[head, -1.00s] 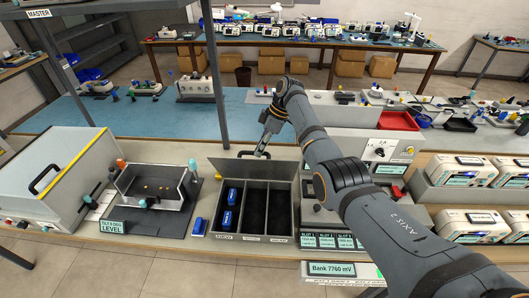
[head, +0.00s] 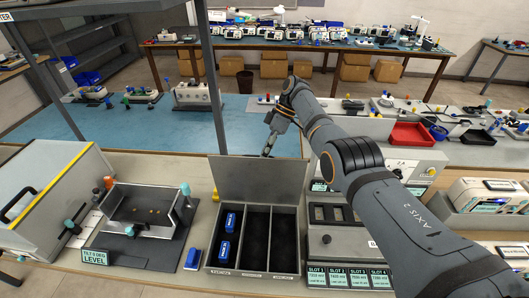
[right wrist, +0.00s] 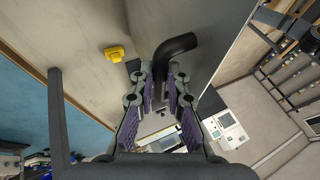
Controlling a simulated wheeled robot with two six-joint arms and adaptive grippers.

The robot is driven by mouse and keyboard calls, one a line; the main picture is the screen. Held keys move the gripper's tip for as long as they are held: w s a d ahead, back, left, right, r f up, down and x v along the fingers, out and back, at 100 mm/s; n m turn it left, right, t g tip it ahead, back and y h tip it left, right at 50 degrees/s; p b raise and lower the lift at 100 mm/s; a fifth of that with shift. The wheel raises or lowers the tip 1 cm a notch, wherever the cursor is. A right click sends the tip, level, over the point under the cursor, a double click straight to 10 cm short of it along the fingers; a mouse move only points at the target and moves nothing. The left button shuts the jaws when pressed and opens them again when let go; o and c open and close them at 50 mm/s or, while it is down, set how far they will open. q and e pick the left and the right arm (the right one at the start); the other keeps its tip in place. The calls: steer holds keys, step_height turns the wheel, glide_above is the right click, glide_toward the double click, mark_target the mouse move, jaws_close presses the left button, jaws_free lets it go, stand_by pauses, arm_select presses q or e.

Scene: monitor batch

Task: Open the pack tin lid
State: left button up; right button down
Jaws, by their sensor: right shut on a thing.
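The pack tin (head: 208,262) is a grey box with three dark compartments at the front of the bench. Its grey lid (head: 262,182) stands raised along the back edge, its inner face toward me. Two blue packs (head: 229,222) lie in the left compartment; the other two look empty. My right gripper (head: 267,146) is behind the lid's top edge, its fingertips partly hidden by the lid. In the right wrist view my right gripper (right wrist: 162,75) is shut on the lid's black bent handle (right wrist: 178,46). My left gripper is not in view.
A tilt level fixture (head: 140,225) stands further left beside a large grey case (head: 45,185). A tester with slot displays (head: 345,275) stands close on the right. A dark post (head: 210,90) rises behind the tin.

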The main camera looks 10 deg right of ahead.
steer(key=shift+s+f, duration=0.15)
steer(key=shift+f, duration=0.3)
steer(key=c, duration=1.6)
jaws_free()
steer(key=shift+c, duration=0.2)
steer(key=shift+o, duration=1.2)
steer(key=shift+w, duration=0.2)
steer(key=shift+w+r, duration=0.1)
steer(key=shift+r, duration=0.1)
